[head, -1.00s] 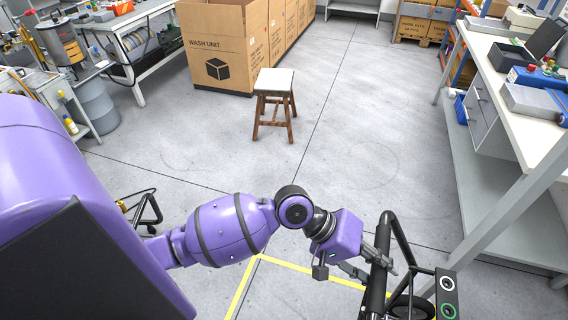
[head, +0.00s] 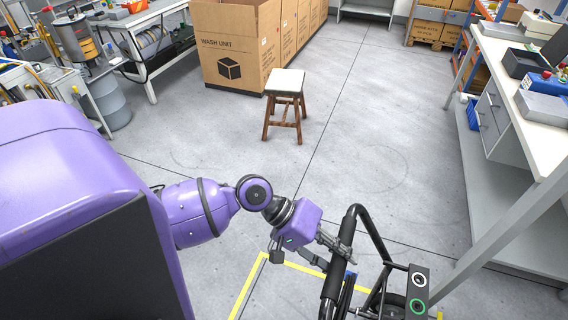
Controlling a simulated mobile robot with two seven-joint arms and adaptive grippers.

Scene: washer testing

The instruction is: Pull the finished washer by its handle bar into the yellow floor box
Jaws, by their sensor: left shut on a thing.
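The washer is a black tubular frame at the bottom right, with a panel (head: 418,290) bearing a white ring and a green ring. Its thick black handle bar (head: 333,283) rises toward me. My left gripper (head: 343,252) is shut on the handle bar, with its fingers around the upper part. The yellow floor box (head: 247,286) shows as taped lines, with a corner left of the washer; its far line runs behind the gripper. The washer's lower part is cut off by the picture edge, so I cannot tell how much of it is inside. My right gripper is not in view.
A wooden stool (head: 285,104) stands on open floor ahead. Large cardboard boxes (head: 232,45) are behind it. A workbench (head: 500,85) runs along the right, its leg close to the washer. Another bench and a grey drum (head: 108,103) are at the left.

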